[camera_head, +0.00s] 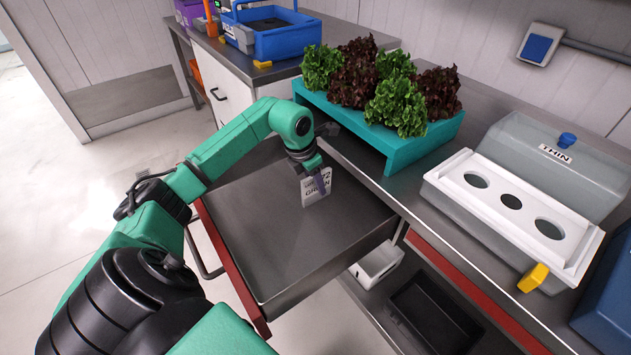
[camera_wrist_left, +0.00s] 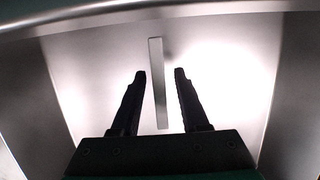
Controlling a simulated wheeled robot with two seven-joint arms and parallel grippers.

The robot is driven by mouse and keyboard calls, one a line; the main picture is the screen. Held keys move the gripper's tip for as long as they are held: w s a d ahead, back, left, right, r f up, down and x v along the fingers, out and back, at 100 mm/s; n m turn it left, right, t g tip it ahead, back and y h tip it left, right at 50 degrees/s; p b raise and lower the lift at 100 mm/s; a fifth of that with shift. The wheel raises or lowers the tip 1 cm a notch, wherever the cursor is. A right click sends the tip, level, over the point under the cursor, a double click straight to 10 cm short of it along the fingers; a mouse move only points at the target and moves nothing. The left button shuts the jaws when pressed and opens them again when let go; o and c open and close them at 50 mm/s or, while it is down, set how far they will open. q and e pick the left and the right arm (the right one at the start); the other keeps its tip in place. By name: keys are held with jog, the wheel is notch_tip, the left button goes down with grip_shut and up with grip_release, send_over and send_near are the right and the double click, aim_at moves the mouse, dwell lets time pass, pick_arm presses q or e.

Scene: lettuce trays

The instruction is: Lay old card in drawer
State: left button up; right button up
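The white card (camera_head: 312,194), with dark print including "GREEN", shows upright over the back right of the pulled-out drawer (camera_head: 255,240). I cannot tell whether its lower edge touches the drawer floor. My left gripper (camera_head: 318,178) reaches down into the drawer at the card. In the left wrist view the card (camera_wrist_left: 158,85) is seen edge-on as a thin pale strip between the two dark fingers (camera_wrist_left: 160,75). There is a gap on each side of it, so the gripper is open around the card. My right gripper is not in view.
The drawer is otherwise bare. A teal tray (camera_head: 405,148) of lettuces stands on the counter behind it. A white holed rack with a grey lid marked "THIN" (camera_head: 550,165) stands right. A white bin (camera_head: 378,262) and a black tray (camera_head: 437,312) sit below.

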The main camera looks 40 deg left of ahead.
pick_arm(q)
jog(key=shift+r, duration=0.65)
jog(key=v, duration=1.1)
jog(key=shift+s, duration=0.2)
